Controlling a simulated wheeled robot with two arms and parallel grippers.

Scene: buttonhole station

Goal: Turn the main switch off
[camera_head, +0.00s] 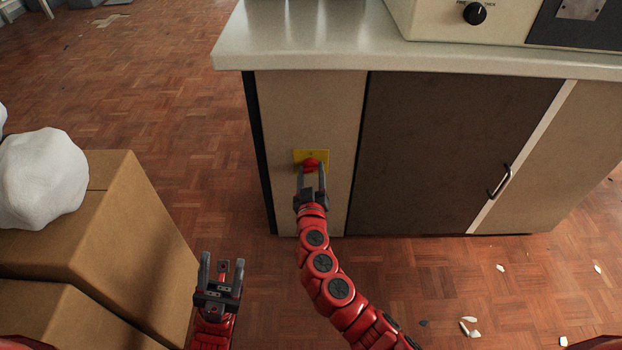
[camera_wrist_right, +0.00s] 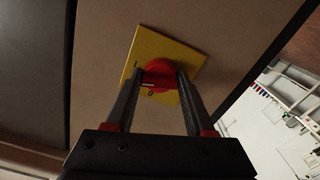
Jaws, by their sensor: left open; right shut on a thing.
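The main switch is a red knob (camera_head: 311,163) on a yellow plate (camera_head: 322,155), mounted on the cabinet's beige front panel. My right gripper (camera_head: 311,172) is shut on the red knob. In the right wrist view the knob (camera_wrist_right: 159,75) sits between the two fingers of the right gripper (camera_wrist_right: 162,82), in front of the yellow plate (camera_wrist_right: 150,45), which looks tilted there. A small dark mark like a 0 shows just below the knob; the knob's sides are hidden by the fingers. My left gripper (camera_head: 221,268) is open and empty, low over the floor, well left of the switch.
The cabinet (camera_head: 305,105) has a grey countertop (camera_head: 320,35), a dark door with a handle (camera_head: 499,181) and a machine (camera_head: 430,18) on top. Cardboard boxes (camera_head: 140,220) with a white lump (camera_head: 42,178) stand at left. Small white shards (camera_head: 468,325) lie on the floor at right.

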